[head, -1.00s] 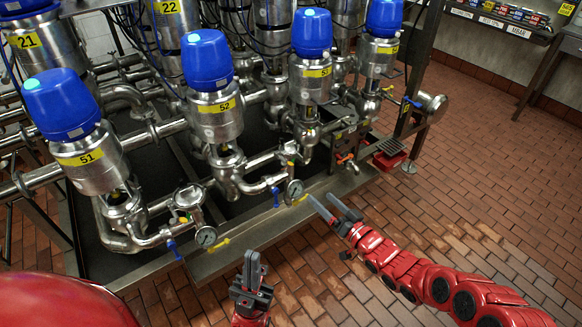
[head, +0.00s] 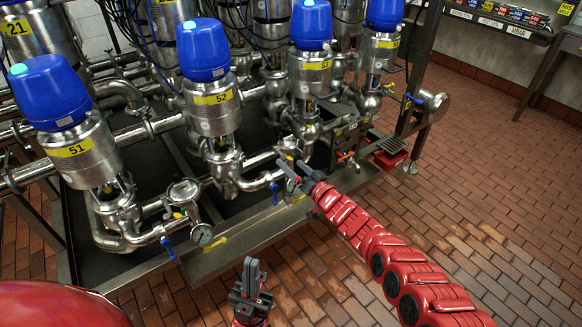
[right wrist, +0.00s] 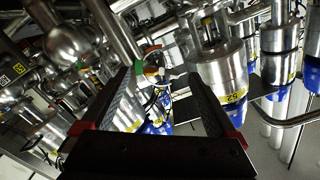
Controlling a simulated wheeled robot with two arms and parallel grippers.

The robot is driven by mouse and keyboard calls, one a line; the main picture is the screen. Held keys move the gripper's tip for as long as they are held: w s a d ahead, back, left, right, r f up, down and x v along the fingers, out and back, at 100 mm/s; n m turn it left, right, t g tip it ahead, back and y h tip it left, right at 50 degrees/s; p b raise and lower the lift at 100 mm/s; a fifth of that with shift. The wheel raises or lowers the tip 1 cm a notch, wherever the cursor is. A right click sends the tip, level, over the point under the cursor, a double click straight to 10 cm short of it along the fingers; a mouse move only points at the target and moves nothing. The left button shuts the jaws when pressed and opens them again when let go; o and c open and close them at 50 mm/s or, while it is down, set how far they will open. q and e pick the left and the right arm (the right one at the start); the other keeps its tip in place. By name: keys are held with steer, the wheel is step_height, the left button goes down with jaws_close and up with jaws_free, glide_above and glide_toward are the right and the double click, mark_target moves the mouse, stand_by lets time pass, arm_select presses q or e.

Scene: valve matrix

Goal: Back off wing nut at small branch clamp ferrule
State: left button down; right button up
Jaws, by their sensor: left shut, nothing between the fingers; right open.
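The pipe branch (head: 262,182) below valve 52 carries a small fitting and gauge, now largely hidden behind my right gripper (head: 287,167). That gripper is open, with its fingers pointing at the fitting. In the right wrist view, a small fitting with green and orange parts (right wrist: 152,66) shows beyond and between the open fingers (right wrist: 160,80); I see nothing held. The wing nut and ferrule are too small to make out. My left gripper (head: 252,275) is shut and empty, pointing up in front of the skid, away from the pipes.
Blue-topped valves 51 (head: 58,95), 52 (head: 205,55) and 53 (head: 312,25) stand behind the branches. The brick floor (head: 460,190) at right is clear.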

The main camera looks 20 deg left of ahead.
steer(key=shift+w+a+r, duration=0.2)
steer(key=shift+w+a, duration=0.25)
steer(key=shift+a, duration=0.1)
steer(key=c, duration=1.4)
